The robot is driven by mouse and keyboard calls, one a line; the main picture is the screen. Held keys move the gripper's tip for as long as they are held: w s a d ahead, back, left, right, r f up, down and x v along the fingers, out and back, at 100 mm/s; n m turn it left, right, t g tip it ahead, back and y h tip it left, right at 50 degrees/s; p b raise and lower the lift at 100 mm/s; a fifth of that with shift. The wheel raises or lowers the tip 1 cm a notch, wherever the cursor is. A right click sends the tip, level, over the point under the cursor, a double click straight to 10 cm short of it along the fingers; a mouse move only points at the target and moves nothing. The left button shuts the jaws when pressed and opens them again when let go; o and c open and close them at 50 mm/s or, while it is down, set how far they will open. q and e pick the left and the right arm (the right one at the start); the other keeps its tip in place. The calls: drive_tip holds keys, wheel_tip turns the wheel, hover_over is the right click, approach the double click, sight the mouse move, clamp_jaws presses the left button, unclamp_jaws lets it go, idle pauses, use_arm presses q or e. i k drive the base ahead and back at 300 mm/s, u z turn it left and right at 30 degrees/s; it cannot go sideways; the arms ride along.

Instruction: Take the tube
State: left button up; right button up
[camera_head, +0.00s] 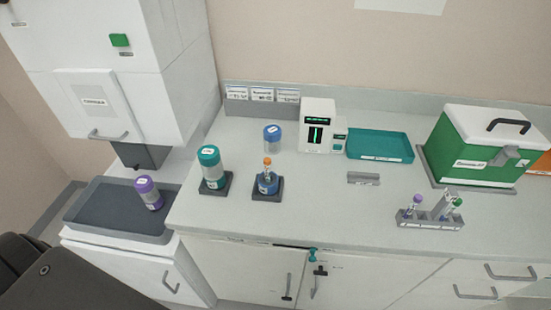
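A small tube with an orange cap (267,162) stands upright in a round blue holder (267,185) on a dark square base, left of the counter's middle. A grey rack (430,222) at the right front of the counter holds a tube with a purple cap (415,202) and a tube with a green cap (456,205), the latter leaning slightly. I cannot tell from the picture which tube the task means. Neither of my grippers is in view. A dark part at the bottom left looks like part of my own body.
A teal-lidded jar (211,170) and a blue-lidded jar (272,138) stand near the blue holder. A purple-lidded jar (149,195) sits in a dark tray (95,215). A white device (318,125), teal tray (380,146) and green box (475,150) stand behind. The counter's middle front is clear.

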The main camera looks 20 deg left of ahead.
sight(267, 161)
drive_tip(key=u, duration=2.9)
drive_tip(key=k, duration=1.6)
drive_tip(key=z, duration=1.8)
drive_tip(key=i, duration=0.5)
